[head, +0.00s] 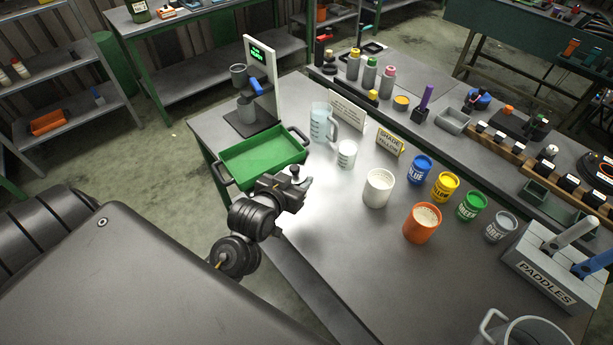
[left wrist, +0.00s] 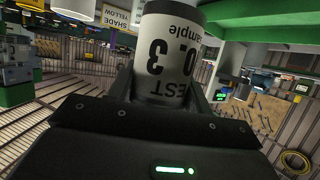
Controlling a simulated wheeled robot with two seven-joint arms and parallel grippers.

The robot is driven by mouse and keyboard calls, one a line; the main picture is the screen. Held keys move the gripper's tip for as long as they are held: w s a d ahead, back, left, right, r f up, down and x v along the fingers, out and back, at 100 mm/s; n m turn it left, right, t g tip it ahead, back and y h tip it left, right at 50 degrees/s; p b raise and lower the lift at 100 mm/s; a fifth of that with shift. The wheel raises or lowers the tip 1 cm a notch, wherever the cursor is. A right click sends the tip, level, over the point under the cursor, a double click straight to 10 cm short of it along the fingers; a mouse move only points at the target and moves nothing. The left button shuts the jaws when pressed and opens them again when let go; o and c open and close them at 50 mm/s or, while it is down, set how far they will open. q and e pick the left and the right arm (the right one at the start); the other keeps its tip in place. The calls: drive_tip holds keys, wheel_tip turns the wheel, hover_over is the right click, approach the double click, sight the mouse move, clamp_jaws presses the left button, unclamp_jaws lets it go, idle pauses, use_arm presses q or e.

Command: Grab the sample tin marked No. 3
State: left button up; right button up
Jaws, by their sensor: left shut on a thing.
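The sample tin (left wrist: 168,62) is white with a black band and is marked No. 3; its lettering appears upside down in the left wrist view. My left gripper (left wrist: 162,88) is shut on it, with a finger on each side. In the head view my left gripper (head: 291,184) is over the table's near left part, close to the green tray's right corner. I cannot make out the tin clearly there. My right gripper is not in view.
The green tray (head: 228,168) sits at the table's left edge beside the scale (head: 250,122). A white pot (head: 378,188), an orange pot (head: 422,223) and several colour tins stand to the right, with a paddle holder (head: 547,277) beyond. The table's near middle is clear.

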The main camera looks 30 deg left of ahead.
use_arm(q)
drive_tip(key=shift+a+v, duration=0.15)
drive_tip(key=shift+v, duration=1.05)
drive_tip(key=shift+a+v, duration=0.15)
drive_tip(key=shift+v, duration=1.1)
